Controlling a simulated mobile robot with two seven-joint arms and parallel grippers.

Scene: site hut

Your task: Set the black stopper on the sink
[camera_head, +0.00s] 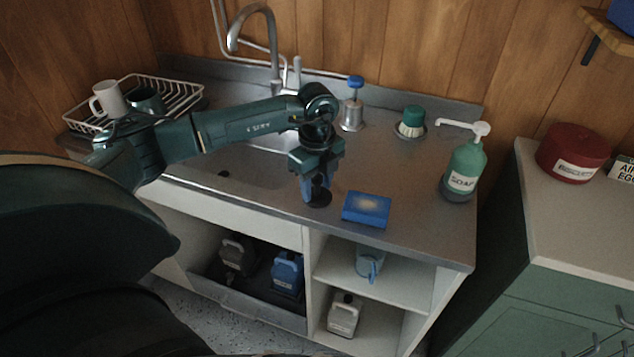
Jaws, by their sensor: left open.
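The black stopper (319,199) is a small dark round piece on the steel worktop, just right of the sink (236,160) and left of the blue sponge. My left gripper (316,190) points down right at the stopper, with its fingers open around or just above it. The fingers hide part of the stopper; I cannot tell whether they touch it. My left arm crosses over the sink and hides part of the basin. A dark opening shows in the basin's near part. My right gripper is not in view.
The blue sponge (366,209) lies close to the right of my gripper. A soap bottle (464,168), a brush (411,122) and a blue-topped plunger-like tool (353,105) stand farther off. The tap (262,40) rises behind the sink. A dish rack (170,92) holds mugs at left.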

